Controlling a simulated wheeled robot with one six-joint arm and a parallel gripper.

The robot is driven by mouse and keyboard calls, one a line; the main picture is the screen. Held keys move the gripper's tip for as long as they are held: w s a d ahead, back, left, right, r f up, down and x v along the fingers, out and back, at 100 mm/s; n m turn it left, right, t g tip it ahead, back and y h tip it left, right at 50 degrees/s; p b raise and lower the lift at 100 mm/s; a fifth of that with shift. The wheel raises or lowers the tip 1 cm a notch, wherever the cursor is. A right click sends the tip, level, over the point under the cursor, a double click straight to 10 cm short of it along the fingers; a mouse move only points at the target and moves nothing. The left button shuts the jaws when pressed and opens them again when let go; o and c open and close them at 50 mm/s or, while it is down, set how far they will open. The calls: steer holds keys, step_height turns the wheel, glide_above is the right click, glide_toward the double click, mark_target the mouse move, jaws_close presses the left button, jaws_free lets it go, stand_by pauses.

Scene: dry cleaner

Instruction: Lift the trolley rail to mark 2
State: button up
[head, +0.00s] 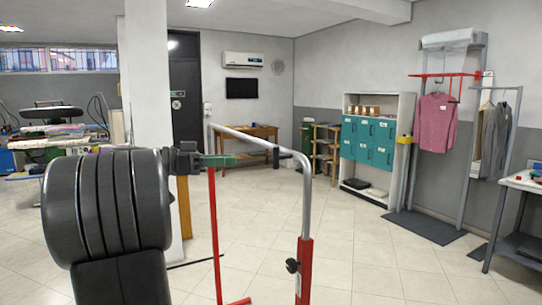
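The trolley rail (258,139) is a grey inverted-U tube standing close in front of me. Its near right leg goes into a red sleeve (304,272) with a black knob (292,266) on its side. Its far left leg enters a thinner-looking red post (214,235). My gripper (222,160), with green fingers, is level with the upper part of the left leg and overlaps it in the picture. I cannot tell whether it touches or grips the leg. No mark numbers are readable. My dark arm hides the area to the left.
A white pillar (148,75) stands behind my arm. A wooden table (250,133) and a teal locker cabinet (369,140) are at the back. A garment stand with a pink shirt (436,122) and a worktable (525,182) are at right. The tiled floor between is clear.

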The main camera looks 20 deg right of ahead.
mark_target(276, 155)
steer(key=shift+m+g, duration=0.3)
steer(key=shift+m, duration=0.5)
steer(key=d+p, duration=0.1)
steer(key=d, duration=0.3)
steer(key=d+r+p, duration=0.1)
steer(key=d, duration=0.4)
steer(key=s+d+p, duration=0.1)
steer(key=d, duration=0.3)
steer(key=shift+d+r, duration=0.25)
steer(key=shift+r, duration=0.05)
jaws_close()
